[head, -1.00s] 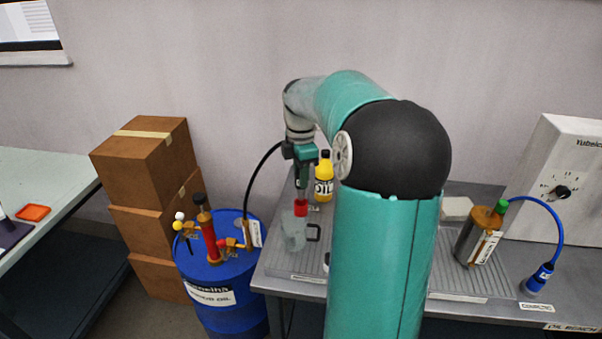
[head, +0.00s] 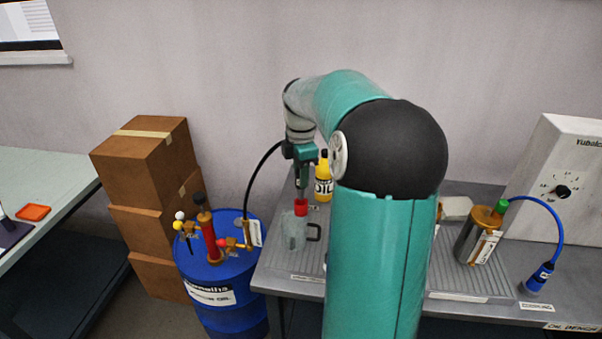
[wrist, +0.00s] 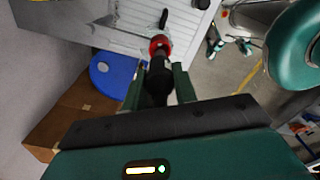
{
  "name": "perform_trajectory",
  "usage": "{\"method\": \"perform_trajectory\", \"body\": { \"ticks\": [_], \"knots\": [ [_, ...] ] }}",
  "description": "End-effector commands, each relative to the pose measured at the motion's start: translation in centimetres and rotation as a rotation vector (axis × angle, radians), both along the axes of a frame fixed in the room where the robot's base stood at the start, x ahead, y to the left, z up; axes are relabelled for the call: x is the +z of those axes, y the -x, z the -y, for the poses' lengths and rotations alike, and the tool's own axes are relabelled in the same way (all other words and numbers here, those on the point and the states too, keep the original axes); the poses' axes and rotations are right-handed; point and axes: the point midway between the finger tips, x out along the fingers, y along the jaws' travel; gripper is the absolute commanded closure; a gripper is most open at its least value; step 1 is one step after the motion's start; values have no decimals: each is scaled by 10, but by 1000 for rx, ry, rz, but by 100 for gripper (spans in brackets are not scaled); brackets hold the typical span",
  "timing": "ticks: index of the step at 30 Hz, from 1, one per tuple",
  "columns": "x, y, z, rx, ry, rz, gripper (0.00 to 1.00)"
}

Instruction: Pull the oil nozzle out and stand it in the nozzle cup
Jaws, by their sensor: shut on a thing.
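The oil nozzle has a black body (wrist: 158,78) and a red collar (wrist: 160,45). In the head view the red collar (head: 301,207) is just above a clear jug (head: 295,232) with a dark handle, at the bench's left end. The nozzle looks upright. Whether its tip is inside the jug is hard to tell. My gripper (wrist: 157,84) is shut on the black body, one finger on each side; it also shows in the head view (head: 302,182). A black hose arches from the drum to the nozzle. I cannot make out a nozzle cup; my arm hides the middle of the bench.
A blue oil drum (head: 222,293) with a red pump (head: 209,238) stands left of the bench (head: 480,316). A yellow oil bottle (head: 323,187) stands behind the nozzle. A metal canister (head: 476,243) and a blue plug (head: 539,277) are at right. Cardboard boxes (head: 158,160) are stacked at left.

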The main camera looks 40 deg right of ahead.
Motion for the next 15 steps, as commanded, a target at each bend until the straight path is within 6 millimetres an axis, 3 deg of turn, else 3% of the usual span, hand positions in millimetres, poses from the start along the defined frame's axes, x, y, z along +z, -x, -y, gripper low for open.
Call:
{"method": "perform_trajectory", "body": {
  "ticks": [15],
  "knots": [
    [-5,-1,0,0,0,0,100]
  ]
}}
